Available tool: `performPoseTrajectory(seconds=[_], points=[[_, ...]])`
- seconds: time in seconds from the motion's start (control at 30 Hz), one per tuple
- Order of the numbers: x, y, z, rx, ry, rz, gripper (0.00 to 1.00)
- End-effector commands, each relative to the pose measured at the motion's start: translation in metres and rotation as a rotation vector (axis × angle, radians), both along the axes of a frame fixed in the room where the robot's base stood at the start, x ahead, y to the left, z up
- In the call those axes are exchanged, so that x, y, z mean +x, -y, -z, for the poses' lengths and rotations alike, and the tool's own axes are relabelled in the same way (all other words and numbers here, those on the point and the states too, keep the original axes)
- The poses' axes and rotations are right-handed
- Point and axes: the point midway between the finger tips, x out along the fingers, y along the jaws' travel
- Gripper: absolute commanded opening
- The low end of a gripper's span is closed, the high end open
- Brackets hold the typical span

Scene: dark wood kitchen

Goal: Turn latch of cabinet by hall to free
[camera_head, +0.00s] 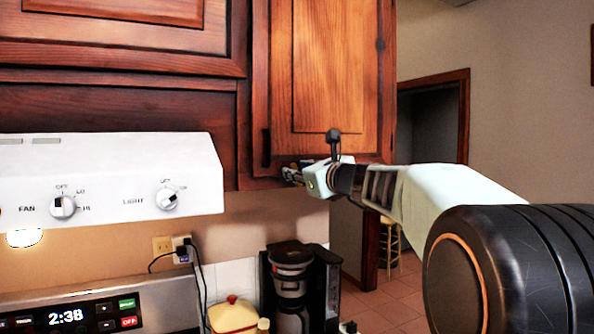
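The wooden cabinet by the hall (328,68) hangs at upper centre, its door closed against the frame. A small dark upright piece, perhaps its latch or handle (266,147), sits at the door's lower left edge. My gripper (288,174) is at the cabinet's lower edge, just right of and below that dark piece, with my arm reaching in from the right. The fingertips are small and partly dark against the wood. I cannot tell whether they touch the cabinet or whether they are open or shut.
A white range hood (110,180) with knobs is at left, above a stove panel (100,309). A coffee maker (291,285) and a yellow container (233,315) stand below the cabinet. The hall doorway (432,120) and a stool (389,243) are behind my arm.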

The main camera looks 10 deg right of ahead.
Motion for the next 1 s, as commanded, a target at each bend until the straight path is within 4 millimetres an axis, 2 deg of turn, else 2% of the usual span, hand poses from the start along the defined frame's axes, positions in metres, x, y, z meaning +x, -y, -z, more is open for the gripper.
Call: performPoseTrajectory(seconds=[0.07, 0.33, 0.37, 0.73, 1.0], points=[[0.0, 0.0, 0.0, 0.0, 0.0, 0.0, 0.3], [0.0, 0.0, 0.0, 0.0, 0.0, 0.0, 0.01], [0.0, 0.0, 0.0, 0.0, 0.0, 0.0, 0.0], [-0.0005, -0.0012, 0.0018, -0.031, 0.011, 0.0, 0.0], [-0.0022, -0.0065, 0.0075, -0.176, 0.06, 0.0, 0.0]])
